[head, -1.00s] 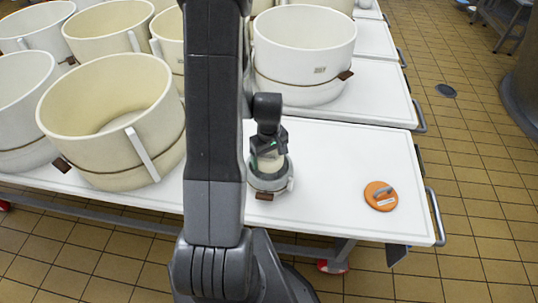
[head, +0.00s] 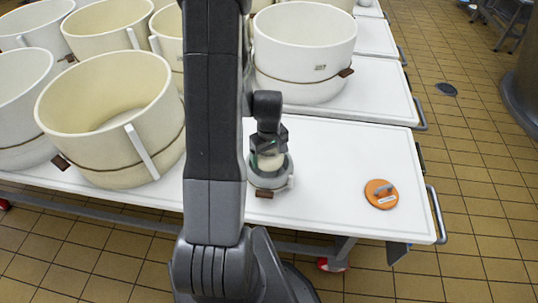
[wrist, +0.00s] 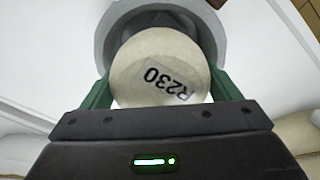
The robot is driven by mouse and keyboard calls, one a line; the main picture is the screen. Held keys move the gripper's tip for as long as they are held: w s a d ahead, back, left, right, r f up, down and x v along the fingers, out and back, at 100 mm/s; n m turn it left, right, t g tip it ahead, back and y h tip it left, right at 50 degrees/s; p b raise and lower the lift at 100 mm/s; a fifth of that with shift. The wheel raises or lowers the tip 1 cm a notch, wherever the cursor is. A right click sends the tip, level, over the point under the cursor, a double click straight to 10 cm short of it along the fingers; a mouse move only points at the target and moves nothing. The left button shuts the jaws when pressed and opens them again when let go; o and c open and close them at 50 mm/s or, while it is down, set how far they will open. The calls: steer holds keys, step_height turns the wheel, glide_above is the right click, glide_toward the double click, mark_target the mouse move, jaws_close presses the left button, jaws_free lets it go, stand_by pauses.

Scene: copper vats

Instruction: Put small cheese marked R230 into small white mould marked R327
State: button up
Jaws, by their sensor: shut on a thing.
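The small cheese (wrist: 150,58) is a pale round piece with a label reading R230 in the wrist view. My gripper (wrist: 163,92) is shut on it, with a green finger on each side. In the head view my gripper (head: 268,146) points down over the small white mould (head: 268,183), and the cheese (head: 269,163) shows between the fingers at the mould's opening. The mould's rim (wrist: 108,30) curves around the far part of the cheese in the wrist view. The cheese looks partly lowered into the mould; its depth is hidden. The mould's marking is not readable.
The mould stands on a white table (head: 340,170). An orange disc with a grey handle (head: 381,195) lies to the right. Large cream moulds (head: 110,120) crowd the left, and another (head: 304,55) stands behind. The table between mould and disc is clear.

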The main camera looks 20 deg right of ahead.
stand_by(0.3)
steer(key=o, duration=1.1)
steer(key=shift+o, duration=0.2)
step_height(320, 180, up, 14)
steer(key=p, duration=0.1)
steer(key=shift+p, duration=0.4)
steer(key=shift+f, duration=0.15)
step_height(320, 180, down, 14)
steer(key=shift+r+b, duration=0.15)
steer(key=shift+b, duration=0.6)
steer(key=shift+r, duration=0.1)
